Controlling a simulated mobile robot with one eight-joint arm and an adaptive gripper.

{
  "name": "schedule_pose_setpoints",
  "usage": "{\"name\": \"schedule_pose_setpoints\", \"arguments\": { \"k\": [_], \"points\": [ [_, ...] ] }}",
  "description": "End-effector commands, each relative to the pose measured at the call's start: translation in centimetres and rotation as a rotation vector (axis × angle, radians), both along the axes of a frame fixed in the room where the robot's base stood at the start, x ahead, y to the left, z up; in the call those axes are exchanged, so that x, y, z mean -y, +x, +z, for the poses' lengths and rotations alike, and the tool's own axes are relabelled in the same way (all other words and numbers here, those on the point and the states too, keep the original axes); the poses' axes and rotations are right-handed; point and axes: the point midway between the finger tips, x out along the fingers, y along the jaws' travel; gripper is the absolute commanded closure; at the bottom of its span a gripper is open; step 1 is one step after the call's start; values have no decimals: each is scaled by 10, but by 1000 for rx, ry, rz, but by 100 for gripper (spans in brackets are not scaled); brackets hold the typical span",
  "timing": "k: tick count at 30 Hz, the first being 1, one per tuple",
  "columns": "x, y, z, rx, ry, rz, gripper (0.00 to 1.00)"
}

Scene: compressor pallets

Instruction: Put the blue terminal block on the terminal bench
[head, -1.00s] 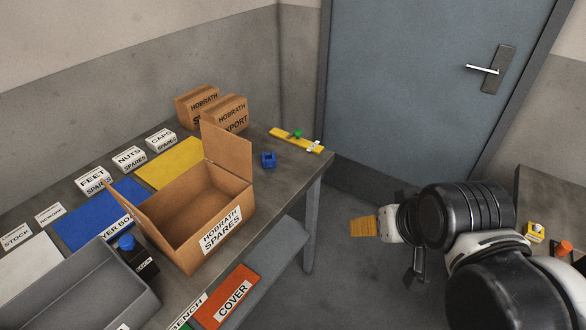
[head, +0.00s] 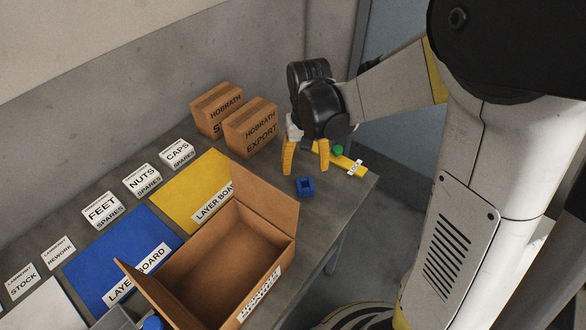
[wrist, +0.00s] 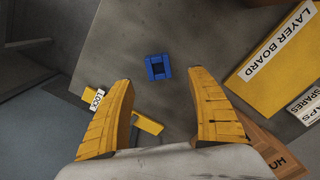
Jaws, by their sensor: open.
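The blue terminal block (head: 305,187) stands on the grey bench near its right front edge. In the wrist view my gripper (wrist: 161,93) shows both fingers spread wide. I see no label reading terminal bench in the current frames.
A yellow strip (head: 351,165) with a green piece (head: 338,150) and a white LOCK tag lies right of my gripper. HOBRATH boxes (head: 250,128) stand behind left. An open carton (head: 268,280) and a yellow layer board (head: 192,190) lie to the left.

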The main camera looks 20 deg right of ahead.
Motion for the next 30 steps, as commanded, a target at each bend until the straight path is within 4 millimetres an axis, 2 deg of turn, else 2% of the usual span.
{"name": "schedule_pose_setpoints", "arguments": {
  "k": [1, 3, 11, 19, 27, 29, 30],
  "points": [
    [0, 0, -13, 1, 0, 0, 33],
    [0, 0, -24, 1, 0, 0, 33],
    [1, 1, -42, 2, 0, 0, 33],
    [4, 4, -83, 3, 0, 1, 33],
    [3, 4, -85, 3, 0, 1, 33],
    [3, 4, -85, 3, 0, 1, 50],
    [3, 4, -85, 3, 0, 1, 63]
  ]
}}
